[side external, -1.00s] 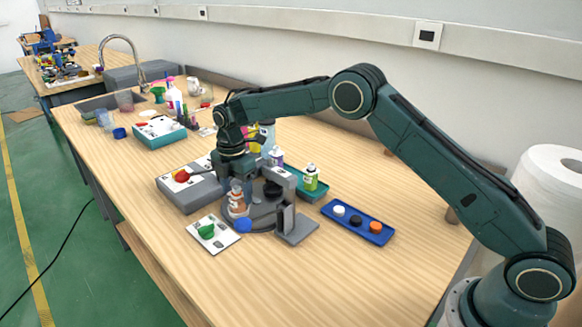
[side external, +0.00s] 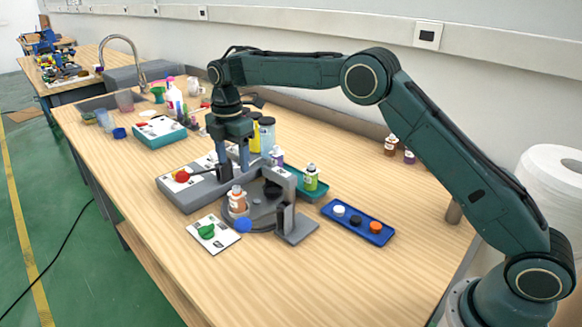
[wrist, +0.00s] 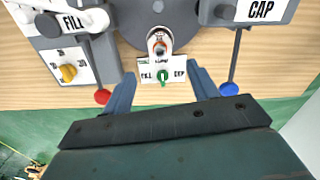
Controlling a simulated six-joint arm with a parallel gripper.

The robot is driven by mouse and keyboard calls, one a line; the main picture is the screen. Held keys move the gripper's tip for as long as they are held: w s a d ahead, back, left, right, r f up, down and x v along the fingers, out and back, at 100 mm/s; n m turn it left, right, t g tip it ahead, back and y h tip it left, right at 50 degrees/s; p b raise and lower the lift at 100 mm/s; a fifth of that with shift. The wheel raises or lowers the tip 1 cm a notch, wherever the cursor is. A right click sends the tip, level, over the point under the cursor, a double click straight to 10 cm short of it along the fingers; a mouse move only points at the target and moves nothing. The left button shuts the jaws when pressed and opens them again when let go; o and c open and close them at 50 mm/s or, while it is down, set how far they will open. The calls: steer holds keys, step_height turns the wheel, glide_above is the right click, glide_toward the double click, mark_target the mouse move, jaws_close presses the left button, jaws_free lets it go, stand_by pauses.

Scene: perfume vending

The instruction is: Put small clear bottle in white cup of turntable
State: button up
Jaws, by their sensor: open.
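The small clear bottle (side external: 237,196), with orange-brown contents, stands upright at the front of the grey turntable (side external: 263,212). In the wrist view the bottle (wrist: 158,44) sits inside the white cup (wrist: 158,31) at the turntable's edge. The cup's body (side external: 238,211) is mostly covered in the side view. My gripper (side external: 234,173) is above and behind the bottle, apart from it. In the wrist view my gripper (wrist: 160,70) has its two blue fingers spread wide with nothing between them.
A grey FILL station (side external: 190,192) with a red-knobbed lever stands left, and a CAP station (wrist: 262,10) right. A dial card (side external: 213,232) with a green knob lies in front. A blue cap tray (side external: 348,230) is right. Several bottles stand behind.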

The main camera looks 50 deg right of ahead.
stand_by(0.3)
steer(key=s+d+r+m+t, duration=0.1)
steer(key=s+d+r+m, duration=0.3)
steer(key=s+r, duration=0.45)
steer(key=s+d+r+m+t, duration=0.2)
steer(key=s+r+m, duration=0.3)
steer(key=s+r, duration=0.4)
steer(key=s+d+f+m+t, duration=0.1)
steer(key=s+f+m, duration=0.1)
steer(key=s, duration=0.6)
steer(key=s+d+f+m, duration=0.1)
steer(key=s+f+m, duration=0.1)
steer(key=s+m, duration=0.3)
steer(key=s+d+f+m+t, duration=0.1)
steer(key=s+f+m, duration=0.1)
steer(key=s, duration=1)
steer(key=shift+f+m+t, duration=0.2)
steer(key=shift+m+t, duration=0.1)
steer(key=shift+m, duration=0.6)
